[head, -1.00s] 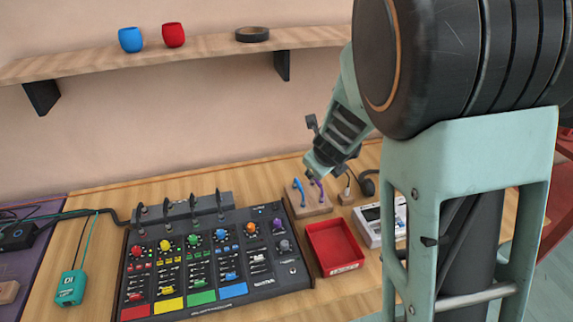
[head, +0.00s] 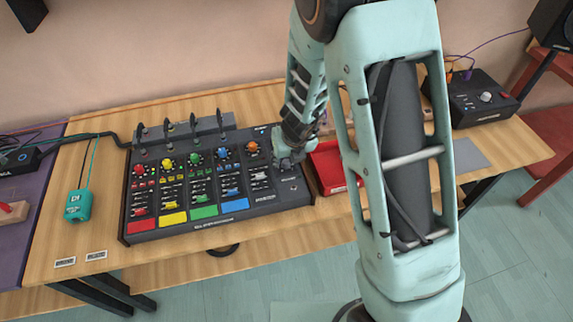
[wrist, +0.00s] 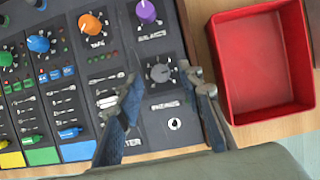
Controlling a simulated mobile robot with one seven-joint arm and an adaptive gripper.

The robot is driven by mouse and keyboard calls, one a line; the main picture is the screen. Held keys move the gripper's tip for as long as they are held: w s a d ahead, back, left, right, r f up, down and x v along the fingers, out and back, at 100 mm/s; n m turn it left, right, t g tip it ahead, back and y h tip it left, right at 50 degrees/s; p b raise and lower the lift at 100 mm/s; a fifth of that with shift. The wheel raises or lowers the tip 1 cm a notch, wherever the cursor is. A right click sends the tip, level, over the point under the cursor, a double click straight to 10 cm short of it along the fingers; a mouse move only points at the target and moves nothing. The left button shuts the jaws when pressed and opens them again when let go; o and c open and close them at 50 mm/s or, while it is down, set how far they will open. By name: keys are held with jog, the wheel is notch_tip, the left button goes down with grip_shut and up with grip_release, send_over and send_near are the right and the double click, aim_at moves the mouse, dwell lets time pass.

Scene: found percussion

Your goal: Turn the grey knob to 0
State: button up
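The grey knob (wrist: 160,72) sits at the lower right of the black mixer (wrist: 80,22), below the purple knob (wrist: 146,11). A ring of small marks surrounds it; I cannot read the numbers or its setting. My gripper (wrist: 163,79) is open, with one finger on each side of the grey knob in the wrist view. I cannot tell whether the fingers touch it. In the head view my gripper (head: 288,162) is over the right end of the mixer (head: 150,232) and hides the grey knob.
A red tray (wrist: 226,70) stands just right of the mixer; it also shows in the head view (head: 328,166). An orange knob (wrist: 90,23) and a blue knob (wrist: 39,43) are nearby. A dark box (head: 482,98) with a pale knob stands at the far right. A teal box (head: 78,205) lies left.

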jog(key=shift+x, duration=0.95)
grip_shut()
